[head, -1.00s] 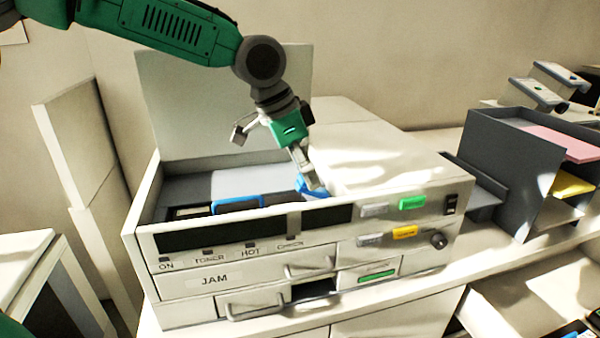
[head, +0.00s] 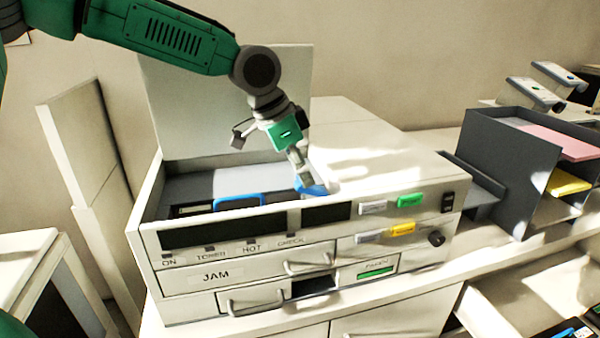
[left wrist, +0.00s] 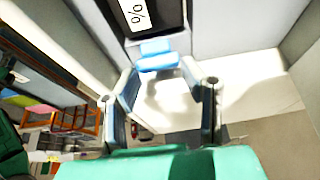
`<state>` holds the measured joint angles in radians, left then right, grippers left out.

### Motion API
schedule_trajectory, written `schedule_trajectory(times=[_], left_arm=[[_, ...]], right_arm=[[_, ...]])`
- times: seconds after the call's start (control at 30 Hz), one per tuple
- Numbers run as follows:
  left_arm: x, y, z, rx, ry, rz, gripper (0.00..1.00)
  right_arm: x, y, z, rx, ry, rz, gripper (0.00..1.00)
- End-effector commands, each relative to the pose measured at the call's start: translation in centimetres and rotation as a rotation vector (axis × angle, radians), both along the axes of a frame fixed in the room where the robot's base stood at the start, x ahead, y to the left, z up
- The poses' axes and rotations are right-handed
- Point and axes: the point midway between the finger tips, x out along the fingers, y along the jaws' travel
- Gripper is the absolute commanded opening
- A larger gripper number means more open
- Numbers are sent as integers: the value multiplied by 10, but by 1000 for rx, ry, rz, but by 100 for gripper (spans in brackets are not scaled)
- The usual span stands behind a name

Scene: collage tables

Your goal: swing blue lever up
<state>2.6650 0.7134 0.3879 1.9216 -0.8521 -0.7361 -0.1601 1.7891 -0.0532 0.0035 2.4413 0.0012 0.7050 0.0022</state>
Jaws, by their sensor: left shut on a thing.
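The blue lever (head: 313,189) sits inside the open top of the white copier (head: 190,283), toward the right end of the opening. My left gripper (head: 306,181) reaches down into the opening and is shut on the lever. In the left wrist view the blue lever (left wrist: 158,62) lies between the fingertips of my left gripper (left wrist: 160,68), beside a dark panel with a white percent label. The fingers hide part of the lever in the head view. My right gripper is not in view.
A blue-edged part (head: 238,202) lies left of the lever inside the copier. The raised lid (head: 225,95) stands behind the opening. Buttons and a JAM drawer (head: 215,276) are on the front. A dark grey tray rack (head: 510,165) stands at the right.

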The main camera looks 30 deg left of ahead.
Motion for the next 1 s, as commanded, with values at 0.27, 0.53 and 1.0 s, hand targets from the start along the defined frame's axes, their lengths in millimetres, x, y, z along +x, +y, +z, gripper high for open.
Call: schedule_trajectory(times=[0.27, 0.53, 1.0], left_arm=[[-7, 0, -6, -6, 15, -5, 8], [-8, 2, -5, -5, 16, -4, 8], [-9, 3, -4, -1, 20, -3, 8]], right_arm=[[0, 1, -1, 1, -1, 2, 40], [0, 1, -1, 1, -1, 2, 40], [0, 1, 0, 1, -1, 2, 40]])
